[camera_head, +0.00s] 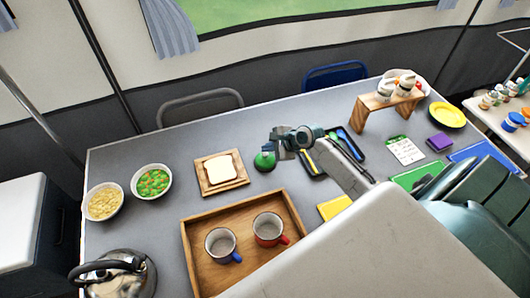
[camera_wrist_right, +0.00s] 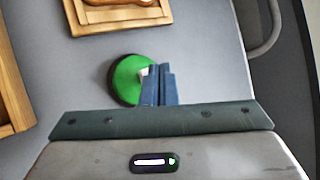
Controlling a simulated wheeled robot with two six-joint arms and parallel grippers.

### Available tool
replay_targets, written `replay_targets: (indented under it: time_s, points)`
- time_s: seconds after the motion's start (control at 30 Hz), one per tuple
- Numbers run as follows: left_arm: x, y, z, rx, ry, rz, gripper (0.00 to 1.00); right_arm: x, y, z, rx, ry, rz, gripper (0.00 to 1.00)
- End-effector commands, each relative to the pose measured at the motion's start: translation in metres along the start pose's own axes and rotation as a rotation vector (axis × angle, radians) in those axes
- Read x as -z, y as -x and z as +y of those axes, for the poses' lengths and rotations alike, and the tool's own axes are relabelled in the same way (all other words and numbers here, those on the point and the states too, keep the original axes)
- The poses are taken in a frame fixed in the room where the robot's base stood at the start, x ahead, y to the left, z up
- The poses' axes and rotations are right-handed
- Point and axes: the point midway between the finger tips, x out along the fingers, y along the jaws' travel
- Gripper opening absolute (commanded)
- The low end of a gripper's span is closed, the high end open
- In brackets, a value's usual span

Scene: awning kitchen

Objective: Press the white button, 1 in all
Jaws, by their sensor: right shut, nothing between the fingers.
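A round green button base (camera_head: 264,162) with a dark rim sits on the grey table, right of the toast board. It also shows in the right wrist view (camera_wrist_right: 126,80). A small part of the white button (camera_wrist_right: 143,72) shows there beside my fingers; the rest is hidden behind them. My right gripper (camera_wrist_right: 158,68) is shut and empty, with its fingertips over the right part of the green base. In the head view, the right gripper (camera_head: 280,147) is beside and above the base. I cannot tell whether the fingertips touch the button. My left gripper is not in view.
The toast board (camera_head: 221,173) lies just left of the base. A wooden tray (camera_head: 196,250) with two mugs is in front of it. A dark organiser (camera_head: 345,148) is right of the base. Two food bowls (camera_head: 151,182) and a kettle (camera_head: 115,275) stand at the left.

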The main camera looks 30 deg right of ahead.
Motion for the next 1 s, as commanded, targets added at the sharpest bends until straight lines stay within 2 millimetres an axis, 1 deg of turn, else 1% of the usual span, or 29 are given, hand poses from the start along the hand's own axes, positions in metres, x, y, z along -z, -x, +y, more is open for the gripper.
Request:
replay_targets:
  time_s: [1.0]
  points:
    - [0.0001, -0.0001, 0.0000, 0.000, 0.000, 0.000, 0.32, 0.0054, -0.0073, 0.0055, -0.001, 0.000, 0.000, 0.00]
